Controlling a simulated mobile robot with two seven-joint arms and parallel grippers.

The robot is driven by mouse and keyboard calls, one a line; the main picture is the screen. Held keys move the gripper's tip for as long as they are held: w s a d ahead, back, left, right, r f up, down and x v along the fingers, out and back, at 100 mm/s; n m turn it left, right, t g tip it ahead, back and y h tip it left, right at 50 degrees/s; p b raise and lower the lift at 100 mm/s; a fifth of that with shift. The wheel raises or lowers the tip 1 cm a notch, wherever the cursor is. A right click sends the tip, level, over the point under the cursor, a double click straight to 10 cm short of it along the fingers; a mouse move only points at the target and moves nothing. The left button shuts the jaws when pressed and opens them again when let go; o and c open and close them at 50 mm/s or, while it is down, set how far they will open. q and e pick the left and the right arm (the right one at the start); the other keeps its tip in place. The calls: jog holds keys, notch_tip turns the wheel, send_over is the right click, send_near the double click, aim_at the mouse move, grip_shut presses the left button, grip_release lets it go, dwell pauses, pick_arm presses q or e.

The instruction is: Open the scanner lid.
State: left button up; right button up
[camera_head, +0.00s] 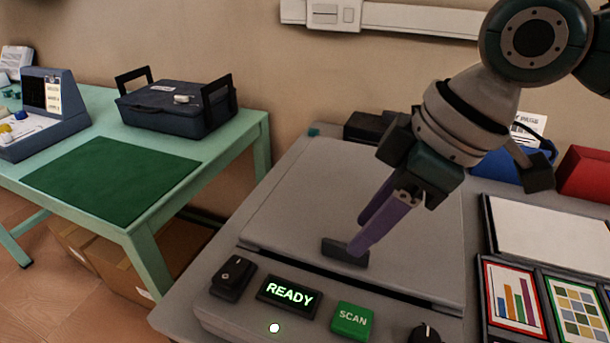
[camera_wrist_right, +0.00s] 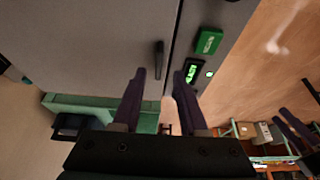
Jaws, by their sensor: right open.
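The scanner (camera_head: 215,310) is a grey flatbed machine with a wide flat lid (camera_head: 300,195), which lies down over the bed. A black handle (camera_head: 338,252) sits at the lid's front edge, above the control panel. My right gripper (camera_head: 360,238) is open, with its purple fingers pointing down at the handle. In the right wrist view, the handle (camera_wrist_right: 159,60) shows ahead, in line with the gap between the open fingers (camera_wrist_right: 158,75). Whether the fingers touch it is unclear. My left gripper is not seen in the head view.
The panel has a black switch (camera_head: 232,277), a READY display (camera_head: 286,294), a green SCAN button (camera_head: 352,319) and a dark knob (camera_head: 424,334). Framed charts (camera_head: 514,298) and a red box (camera_head: 585,175) stand at right. A green table (camera_head: 233,152) holds a dark case (camera_head: 178,108).

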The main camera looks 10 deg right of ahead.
jog(key=x, duration=0.4)
jog(key=shift+w+a+f+b, duration=0.1)
jog(key=shift+w+f+b, duration=0.05)
jog(key=shift+b, duration=0.2)
grip_shut()
dwell(1.1)
